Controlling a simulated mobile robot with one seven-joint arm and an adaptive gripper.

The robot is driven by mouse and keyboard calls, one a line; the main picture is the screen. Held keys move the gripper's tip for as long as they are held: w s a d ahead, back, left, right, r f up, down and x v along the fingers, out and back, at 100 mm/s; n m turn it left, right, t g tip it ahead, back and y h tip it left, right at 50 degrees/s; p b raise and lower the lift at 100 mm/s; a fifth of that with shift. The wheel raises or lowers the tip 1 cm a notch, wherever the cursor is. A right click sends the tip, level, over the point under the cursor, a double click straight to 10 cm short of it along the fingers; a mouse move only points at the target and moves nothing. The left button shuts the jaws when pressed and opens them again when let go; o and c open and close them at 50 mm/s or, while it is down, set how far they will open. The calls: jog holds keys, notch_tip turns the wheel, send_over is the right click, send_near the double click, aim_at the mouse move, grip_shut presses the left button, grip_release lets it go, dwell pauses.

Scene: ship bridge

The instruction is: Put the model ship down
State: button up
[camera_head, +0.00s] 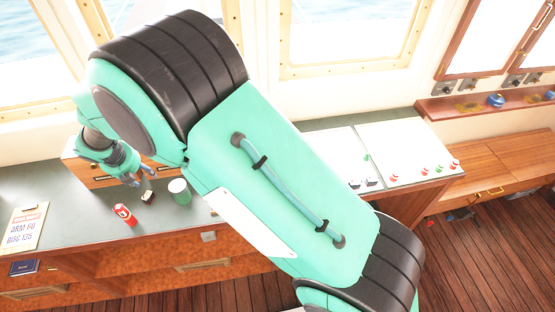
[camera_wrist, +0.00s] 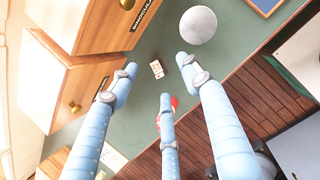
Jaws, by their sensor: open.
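My gripper (camera_head: 143,181) is open above the green counter (camera_head: 75,210), with its fingers pointing down. In the wrist view its three blue fingers (camera_wrist: 158,78) are spread apart with nothing held between them. A small block-like object (camera_head: 148,196) lies on the counter just below the fingers. In the wrist view it shows pale with orange marks (camera_wrist: 157,69), between and beyond the fingertips. I cannot tell whether this is the model ship; no clear ship shape shows. A red can (camera_head: 124,214) stands to its left, mostly hidden behind a finger in the wrist view.
A wooden drawer unit (camera_head: 92,174) is behind the gripper. A clipboard (camera_head: 23,228) lies at the far left. A control panel (camera_head: 405,152) is on the right. The counter's front edge is close to the can.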

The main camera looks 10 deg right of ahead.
jog(key=s+d+r+m, duration=0.1)
jog(key=d+r+m, duration=0.5)
jog(key=d+r, duration=0.55)
jog(key=s+d+r+m, duration=0.1)
jog(key=d+r+m, duration=0.65)
jog(key=d, duration=0.75)
jog(key=s+d+r+m, duration=0.4)
jog(key=s+d+r, duration=0.1)
jog(key=d, duration=0.3)
jog(key=s+d+r+m, duration=0.3)
jog(key=s+d+r, duration=0.2)
jog(key=d, duration=0.3)
jog(key=s+d+m, duration=0.6)
jog(key=s, duration=0.4)
jog(key=s+d+m+t, duration=0.1)
jog(key=s+d+m, duration=0.5)
jog(key=s, duration=0.4)
jog(key=shift+s+m, duration=0.2)
jog(key=shift+m, duration=0.35)
notch_tip(320, 180, down, 10)
jog(key=b, duration=1)
jog(key=shift+f, duration=0.15)
